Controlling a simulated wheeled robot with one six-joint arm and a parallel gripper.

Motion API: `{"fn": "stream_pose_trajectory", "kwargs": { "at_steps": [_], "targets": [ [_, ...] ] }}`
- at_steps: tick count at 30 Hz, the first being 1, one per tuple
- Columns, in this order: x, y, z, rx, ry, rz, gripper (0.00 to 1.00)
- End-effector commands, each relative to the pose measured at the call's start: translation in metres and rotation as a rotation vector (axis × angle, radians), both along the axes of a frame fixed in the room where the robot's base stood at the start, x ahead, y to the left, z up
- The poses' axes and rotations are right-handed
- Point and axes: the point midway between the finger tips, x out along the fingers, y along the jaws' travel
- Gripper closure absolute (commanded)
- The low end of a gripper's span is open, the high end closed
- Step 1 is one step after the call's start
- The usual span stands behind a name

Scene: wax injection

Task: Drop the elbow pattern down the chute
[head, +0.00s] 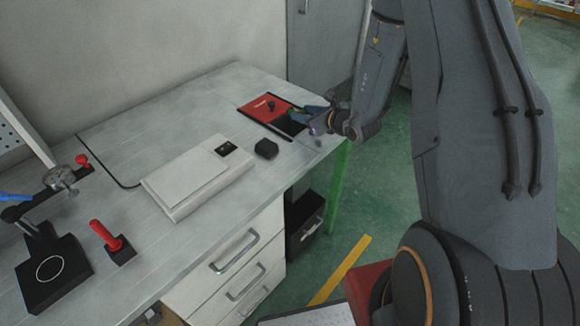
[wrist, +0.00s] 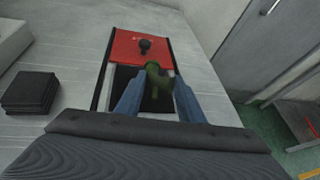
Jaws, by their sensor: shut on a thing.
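My gripper (wrist: 157,92) is shut on the green elbow pattern (wrist: 155,76), which shows between its blue fingers in the wrist view. The pattern is over the dark opening of the chute (wrist: 124,76), at the near side of a red panel (wrist: 128,48) with a black knob (wrist: 145,46). In the head view the red panel (head: 262,108) lies near the far right corner of the bench, and my gripper (head: 308,116) is over its right end. The pattern is small and partly hidden there. I cannot tell its exact height above the opening.
A white flat box (head: 195,180) and a small black block (head: 266,149) lie left of the panel. A red-handled tool (head: 105,236) and a black stand (head: 52,272) are at the left. A black bin (head: 306,222) stands below the bench, beside the drawers.

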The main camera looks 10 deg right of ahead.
Motion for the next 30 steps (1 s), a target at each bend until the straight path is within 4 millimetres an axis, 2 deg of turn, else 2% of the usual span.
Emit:
{"fn": "stream_pose_trajectory", "kwargs": {
  "at_steps": [1, 6, 15, 16, 19, 30],
  "targets": [
    [0.001, 0.000, -0.009, 0.000, 0.000, 0.000, 0.86],
    [0.001, 0.001, -0.022, 0.001, 0.000, 0.002, 0.86],
    [0.000, 0.003, -0.023, 0.000, -0.002, 0.004, 0.86],
    [0.000, 0.003, -0.023, 0.000, -0.002, 0.004, 0.62],
    [0.000, 0.003, -0.023, 0.000, -0.002, 0.004, 0.45],
    [-0.003, 0.001, -0.022, 0.000, -0.001, 0.004, 0.43]
  ]
}}
